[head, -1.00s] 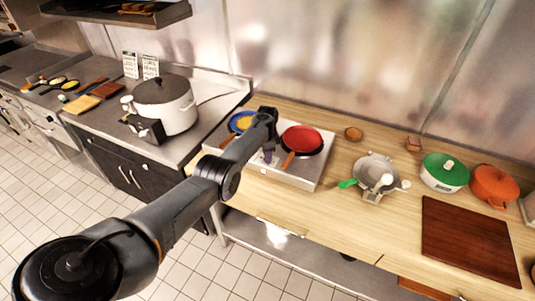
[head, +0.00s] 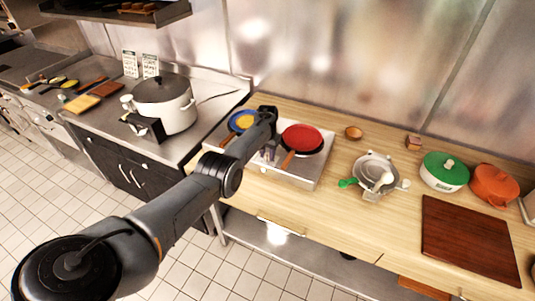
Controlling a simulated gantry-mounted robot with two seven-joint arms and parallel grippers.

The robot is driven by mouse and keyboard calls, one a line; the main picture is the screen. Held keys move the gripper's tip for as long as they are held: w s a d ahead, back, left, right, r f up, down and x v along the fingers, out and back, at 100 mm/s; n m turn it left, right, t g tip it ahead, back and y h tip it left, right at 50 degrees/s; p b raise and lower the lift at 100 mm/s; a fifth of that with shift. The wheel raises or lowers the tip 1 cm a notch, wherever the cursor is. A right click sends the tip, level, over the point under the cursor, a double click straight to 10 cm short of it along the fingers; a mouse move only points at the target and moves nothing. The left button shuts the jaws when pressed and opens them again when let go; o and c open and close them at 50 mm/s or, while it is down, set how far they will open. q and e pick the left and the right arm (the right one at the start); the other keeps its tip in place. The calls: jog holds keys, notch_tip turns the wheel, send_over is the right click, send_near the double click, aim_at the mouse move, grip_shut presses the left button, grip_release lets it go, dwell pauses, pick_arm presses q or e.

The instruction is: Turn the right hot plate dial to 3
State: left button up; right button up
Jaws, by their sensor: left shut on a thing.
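The hot plate (head: 310,181) is a pale metal unit on the wooden counter. A red pan (head: 302,136) sits on its right side and a blue pan (head: 237,126) with yellow contents on its left. My left gripper (head: 268,154) points down at the hot plate, between the pans and left of the red pan's orange handle (head: 288,160). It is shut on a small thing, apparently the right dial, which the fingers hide. The dial's setting cannot be read. My left forearm covers part of the hot plate's front. My right gripper is not in view.
A white cooker (head: 165,103) stands left. The counter in front of the saucepan is clear.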

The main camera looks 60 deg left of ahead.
pick_arm(q)
jog(key=n+b, duration=0.1)
jog(key=n, duration=0.5)
jog(key=n+b, duration=0.1)
jog(key=n, duration=0.3)
jog(key=shift+n+b, duration=0.6)
jog(key=shift+n, duration=1.2)
jog(key=o, duration=1)
jog(key=shift+o, duration=0.2)
